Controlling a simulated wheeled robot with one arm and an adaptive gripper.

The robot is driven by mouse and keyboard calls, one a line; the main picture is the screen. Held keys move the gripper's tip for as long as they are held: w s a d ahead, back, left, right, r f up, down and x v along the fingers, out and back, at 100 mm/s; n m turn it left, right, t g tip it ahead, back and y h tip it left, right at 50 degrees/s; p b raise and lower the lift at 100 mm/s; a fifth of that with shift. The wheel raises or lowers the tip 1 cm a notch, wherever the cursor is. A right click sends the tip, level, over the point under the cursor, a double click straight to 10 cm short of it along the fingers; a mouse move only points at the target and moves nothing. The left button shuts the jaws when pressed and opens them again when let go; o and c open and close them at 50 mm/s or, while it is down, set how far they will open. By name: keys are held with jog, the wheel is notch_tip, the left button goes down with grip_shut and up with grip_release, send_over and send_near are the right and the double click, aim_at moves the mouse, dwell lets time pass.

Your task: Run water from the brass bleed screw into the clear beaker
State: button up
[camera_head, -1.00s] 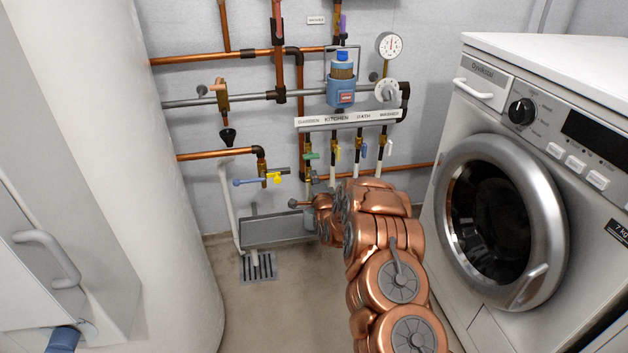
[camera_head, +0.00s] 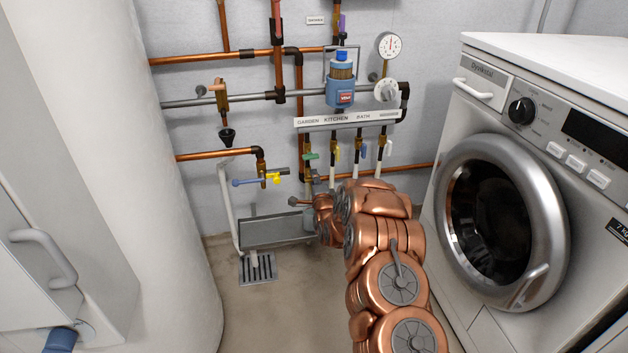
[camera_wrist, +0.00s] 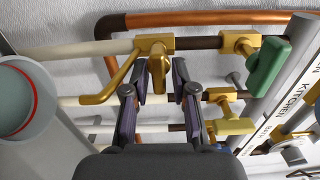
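The brass bleed screw (camera_wrist: 158,64) shows in the wrist view on a brass fitting on the upper pipe. A bent brass spout (camera_wrist: 108,88) runs from that fitting towards the left. My gripper (camera_wrist: 161,78) is open, with one dark finger on each side of the screw and a gap showing beside it; contact cannot be made out. A round vessel with a grey rim and a red ring inside, which looks like the beaker (camera_wrist: 18,100), stands at the left edge, partly cut off. No water stream shows. In the head view my copper-coloured arm hides the gripper, screw and beaker.
A green valve handle (camera_wrist: 268,68) and another brass fitting (camera_wrist: 228,125) are close to the gripper. A labelled manifold strip (camera_head: 348,120) crosses above. A grey trough (camera_head: 275,230) and floor drain (camera_head: 258,268) lie below left. The washing machine (camera_head: 590,220) stands right.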

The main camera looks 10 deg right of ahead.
jog(key=shift+o, duration=0.5)
jog(key=shift+a, duration=0.1)
jog(key=s, duration=0.8)
dwell(0.5)
dwell(0.4)
